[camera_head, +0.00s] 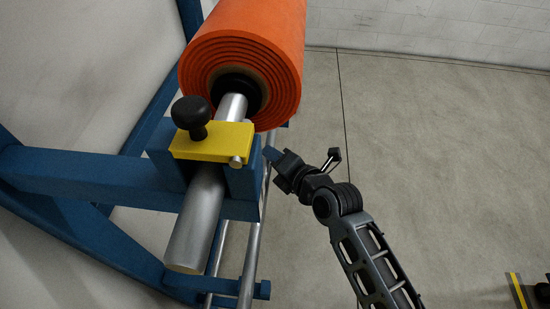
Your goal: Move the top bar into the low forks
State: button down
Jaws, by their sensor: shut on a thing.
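A thick silver bar (201,224) runs through the core of an orange roll (247,47) and sits in a blue upper fork (238,184). A yellow latch plate (215,141) with a black knob (191,113) lies across the bar on top of this fork. My gripper (272,156) is just right of the fork, its jaws shut on a small blue piece beside it; whether that piece belongs to the frame is unclear. The low forks are not clearly visible; a blue crosspiece (262,289) shows lower down.
A blue frame (90,172) with slanted beams fills the left side. Thin silver rails (250,262) run below the bar. The grey floor (430,150) on the right is clear up to the white wall. A dark object with a yellow edge (518,290) is at the bottom right.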

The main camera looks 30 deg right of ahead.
notch_tip(320, 180, down, 6)
jog(key=b, duration=0.5)
jog(key=shift+r, duration=0.2)
jog(key=shift+r+p, duration=0.25)
jog(key=shift+p, duration=0.7)
jog(key=shift+f+p, duration=0.1)
jog(key=shift+p, duration=0.45)
jog(key=shift+f, duration=0.15)
notch_tip(320, 180, down, 6)
jog(key=b, duration=0.7)
dwell(1.6)
